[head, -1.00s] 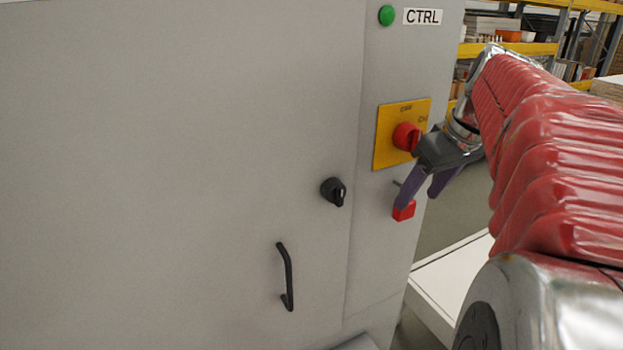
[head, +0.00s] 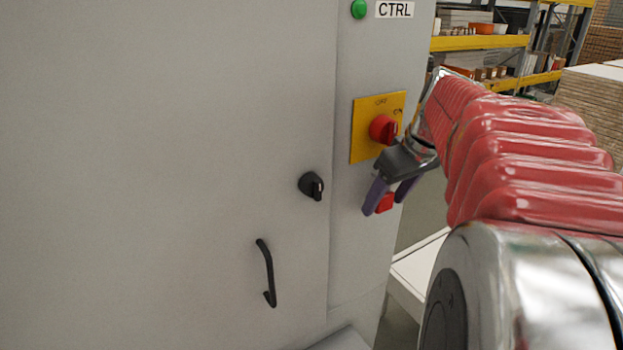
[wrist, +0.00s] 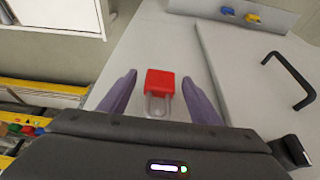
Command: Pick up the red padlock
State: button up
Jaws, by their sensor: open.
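The red padlock (head: 384,203) shows in the head view below the yellow switch plate, partly hidden behind a purple finger of my gripper (head: 390,198). In the wrist view the padlock (wrist: 160,83) has a red body and a pale, see-through shackle pointing toward the gripper's palm. My gripper (wrist: 158,88) is open, with one purple finger on each side of the padlock. A gap shows between the padlock and each finger. Whether the padlock hangs on something cannot be made out.
The grey cabinet carries a yellow plate with a red rotary switch (head: 383,128) just above my gripper. A black knob (head: 311,186) and a black handle (head: 266,272) stick out to the left. A pale panel (head: 418,262) lies low at the right.

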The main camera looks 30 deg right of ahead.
jog(key=c, duration=1.3)
